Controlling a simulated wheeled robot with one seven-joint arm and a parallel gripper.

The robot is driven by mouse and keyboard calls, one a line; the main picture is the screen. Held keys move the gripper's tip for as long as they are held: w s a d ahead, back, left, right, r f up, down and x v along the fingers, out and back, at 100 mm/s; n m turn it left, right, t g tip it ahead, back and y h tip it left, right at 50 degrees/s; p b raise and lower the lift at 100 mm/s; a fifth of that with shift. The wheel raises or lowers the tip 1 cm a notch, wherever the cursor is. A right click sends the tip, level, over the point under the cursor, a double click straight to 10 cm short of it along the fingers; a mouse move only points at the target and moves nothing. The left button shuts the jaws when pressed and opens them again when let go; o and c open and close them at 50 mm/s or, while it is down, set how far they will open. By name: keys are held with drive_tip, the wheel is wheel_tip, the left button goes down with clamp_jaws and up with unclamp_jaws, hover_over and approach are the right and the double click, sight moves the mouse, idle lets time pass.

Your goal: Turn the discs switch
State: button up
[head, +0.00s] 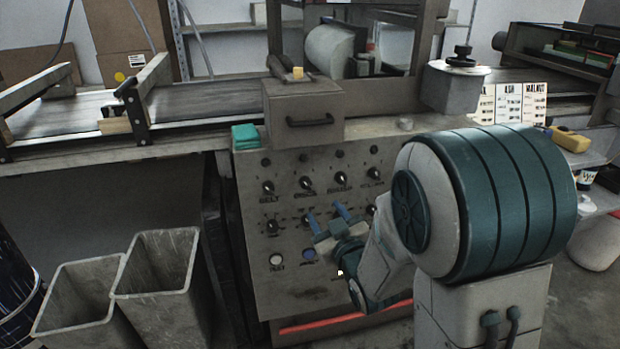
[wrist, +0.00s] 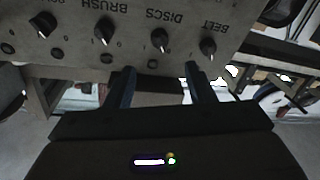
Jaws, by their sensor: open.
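The discs switch (head: 306,183) is a dark rotary knob, second from left in the upper row of the grey control panel (head: 255,290), above its label. In the wrist view the panel is upside down, and the discs switch (wrist: 160,40) lies just beyond the space between my fingers. My gripper (head: 325,212) is open and empty, its two blue fingers pointing up toward the panel below the upper row. In the wrist view my gripper (wrist: 157,72) has its fingers spread apart, with no contact visible on the knob.
The belt knob (head: 267,187) and brush knob (head: 340,178) flank the discs switch closely. A lower knob (head: 272,226), a white button (head: 276,260) and a blue button (head: 309,255) are nearby. A handled box (head: 300,105) sits above. Bins (head: 155,290) stand left.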

sight(309, 187)
drive_tip(key=p+x, duration=0.3)
drive_tip(key=x, duration=0.8)
drive_tip(key=c, duration=1)
